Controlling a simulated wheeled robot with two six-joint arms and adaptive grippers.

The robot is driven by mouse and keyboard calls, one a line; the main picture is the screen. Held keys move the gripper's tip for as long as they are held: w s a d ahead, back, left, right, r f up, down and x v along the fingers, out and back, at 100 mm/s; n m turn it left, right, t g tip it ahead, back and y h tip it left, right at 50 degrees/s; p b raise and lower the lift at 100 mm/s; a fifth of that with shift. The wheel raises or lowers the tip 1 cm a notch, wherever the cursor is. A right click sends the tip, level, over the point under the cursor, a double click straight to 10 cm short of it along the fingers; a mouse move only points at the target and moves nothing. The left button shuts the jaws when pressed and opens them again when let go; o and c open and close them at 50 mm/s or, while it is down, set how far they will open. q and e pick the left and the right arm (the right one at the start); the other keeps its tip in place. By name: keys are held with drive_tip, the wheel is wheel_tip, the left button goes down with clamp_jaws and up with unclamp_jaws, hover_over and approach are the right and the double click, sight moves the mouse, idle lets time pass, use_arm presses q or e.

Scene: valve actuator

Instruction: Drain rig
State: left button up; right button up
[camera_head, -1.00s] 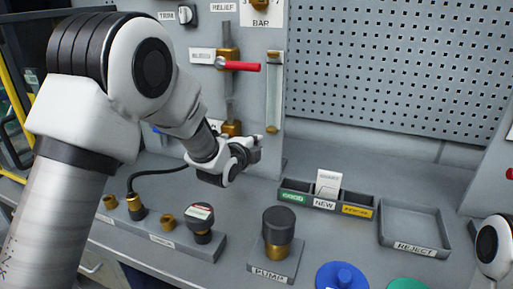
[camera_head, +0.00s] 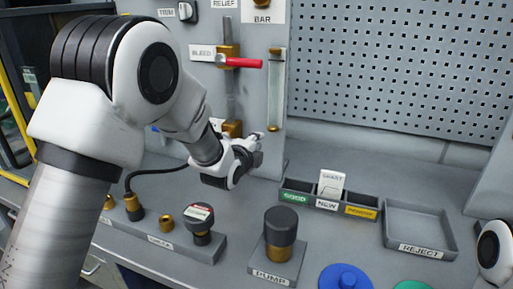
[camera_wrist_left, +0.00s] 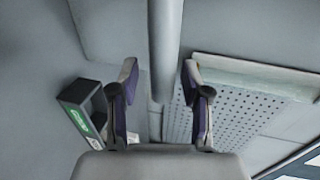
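The rig panel (camera_head: 262,45) carries a vertical pipe with a brass bleed valve (camera_head: 227,55) whose red lever (camera_head: 241,62) points right. A brass fitting (camera_head: 232,128) sits lower on the pipe, and a sight glass (camera_head: 275,90) stands to the right. My left gripper (camera_head: 257,150) is in front of the panel's lower part, below the sight glass. In the left wrist view its fingers (camera_wrist_left: 160,95) are apart. A grey round pipe (camera_wrist_left: 164,45) shows between them; I cannot tell whether they touch it. My right gripper is out of view.
A pump block (camera_head: 278,255) stands in front. A divided card holder (camera_head: 327,197) with a white card and a reject tray (camera_head: 418,226) lie right. Blue (camera_head: 345,279) and green discs sit front right.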

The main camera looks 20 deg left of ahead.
use_arm(q)
drive_tip(key=shift+s+d+r, duration=0.15)
drive_tip(key=shift+s+r, duration=0.05)
drive_tip(key=shift+s, duration=0.3)
drive_tip(key=v, duration=1.1)
